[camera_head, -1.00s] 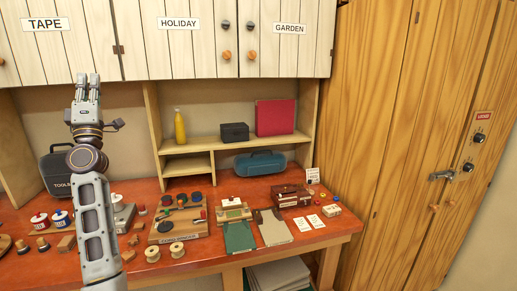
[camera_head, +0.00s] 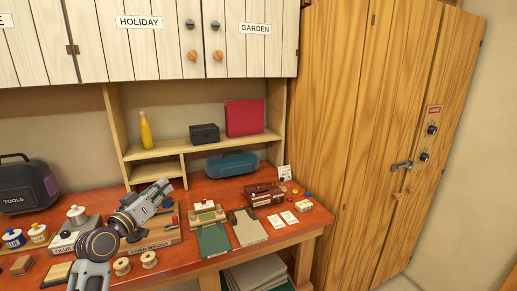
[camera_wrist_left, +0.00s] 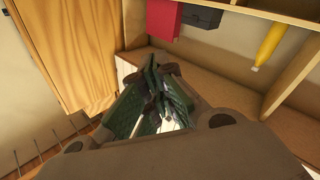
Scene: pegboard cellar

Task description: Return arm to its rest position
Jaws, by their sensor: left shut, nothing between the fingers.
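My left gripper (camera_head: 163,187) is in the head view above the red-brown workbench (camera_head: 258,183), with its arm coming up from the lower left. Its fingers point up and to the right, and they are shut and empty. The gripper hides part of the wooden tray behind it. In the left wrist view the fingers (camera_wrist_left: 154,65) are close together with nothing visible between them. My right gripper is in neither view.
A yellow bottle (camera_head: 146,130), black box (camera_head: 204,133) and red binder (camera_head: 244,117) stand on the shelf. A blue case (camera_head: 232,163) is below. A toolbox (camera_head: 25,186) stands at left. Two spools (camera_head: 149,259) sit near the bench's front edge. A wooden cabinet (camera_head: 340,150) stands at right.

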